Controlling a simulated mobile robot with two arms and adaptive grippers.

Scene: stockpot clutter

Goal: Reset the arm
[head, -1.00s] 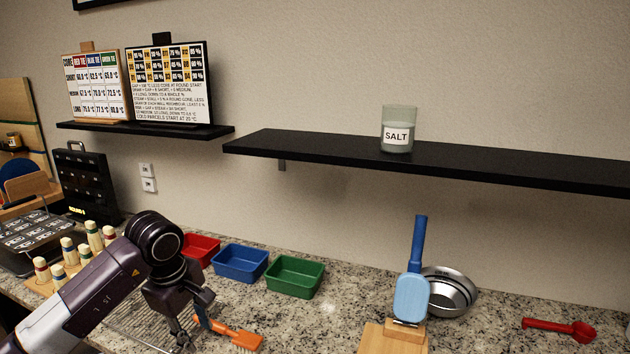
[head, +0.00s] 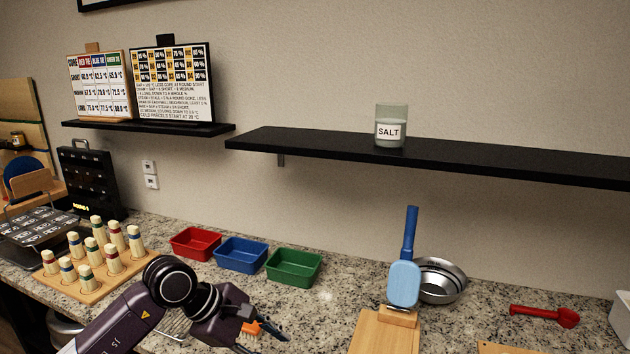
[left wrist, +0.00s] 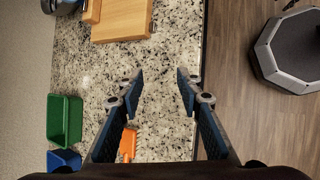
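My left arm comes in from the lower left of the head view, and its gripper (head: 268,334) hangs over the granite counter. In the left wrist view the left gripper (left wrist: 158,75) has its two fingers well apart with nothing between the tips. An orange brush (left wrist: 128,144) lies on the counter below, beside one finger; in the head view it is mostly hidden behind the gripper. My right gripper is in neither view.
Red (head: 195,244), blue (head: 241,255) and green (head: 293,267) bins stand by the wall. A peg board (head: 88,290), a blue paddle (head: 404,285) on a wooden stand, a metal bowl (head: 442,281) and a red scoop (head: 545,316) are on the counter. A salt jar (head: 390,127) sits on the shelf (head: 470,163).

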